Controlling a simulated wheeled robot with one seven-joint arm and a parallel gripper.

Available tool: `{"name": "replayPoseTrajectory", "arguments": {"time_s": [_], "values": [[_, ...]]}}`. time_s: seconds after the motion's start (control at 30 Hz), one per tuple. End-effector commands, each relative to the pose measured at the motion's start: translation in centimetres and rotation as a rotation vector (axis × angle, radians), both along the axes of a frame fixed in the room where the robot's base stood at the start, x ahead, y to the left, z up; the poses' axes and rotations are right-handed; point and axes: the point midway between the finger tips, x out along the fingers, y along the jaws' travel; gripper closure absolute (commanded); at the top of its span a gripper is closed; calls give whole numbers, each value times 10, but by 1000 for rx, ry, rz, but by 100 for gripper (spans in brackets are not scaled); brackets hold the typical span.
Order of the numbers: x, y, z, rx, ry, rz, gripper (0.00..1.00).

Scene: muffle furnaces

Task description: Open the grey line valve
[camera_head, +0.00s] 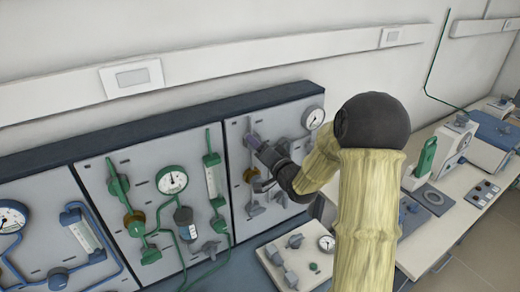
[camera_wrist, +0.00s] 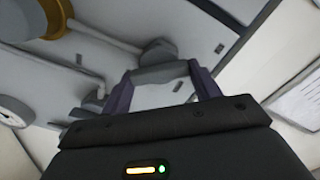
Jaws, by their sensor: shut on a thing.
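The grey line panel (camera_head: 236,170) is the rightmost wall panel in the head view. My gripper (camera_head: 254,140) is at its upper left part, and my arm hides much of the panel's right side. In the wrist view, my gripper (camera_wrist: 163,88) has its two purple fingers on either side of a grey valve handle (camera_wrist: 160,73), shut on it. The handle joins a rounded grey body (camera_wrist: 158,50) on the panel. In the head view the handle is mostly hidden by my gripper, so its turn angle cannot be told.
A brass fitting (camera_head: 249,175) and another grey knob (camera_head: 254,208) sit lower on the same line. A round gauge (camera_head: 314,117) is at the panel's top right. The green line panel (camera_head: 150,200) is to the left. A control box (camera_head: 295,262) stands on the bench below.

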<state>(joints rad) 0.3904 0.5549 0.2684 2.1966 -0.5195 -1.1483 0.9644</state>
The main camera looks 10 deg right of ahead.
Motion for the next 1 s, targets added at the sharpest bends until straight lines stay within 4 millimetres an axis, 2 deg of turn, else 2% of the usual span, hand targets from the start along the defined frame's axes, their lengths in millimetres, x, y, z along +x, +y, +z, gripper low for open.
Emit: {"name": "replayPoseTrajectory", "arguments": {"time_s": [0.6,1.0], "values": [[0,-2,-1,521,170,-3,61],[0,-1,-2,656,213,-1,61]]}}
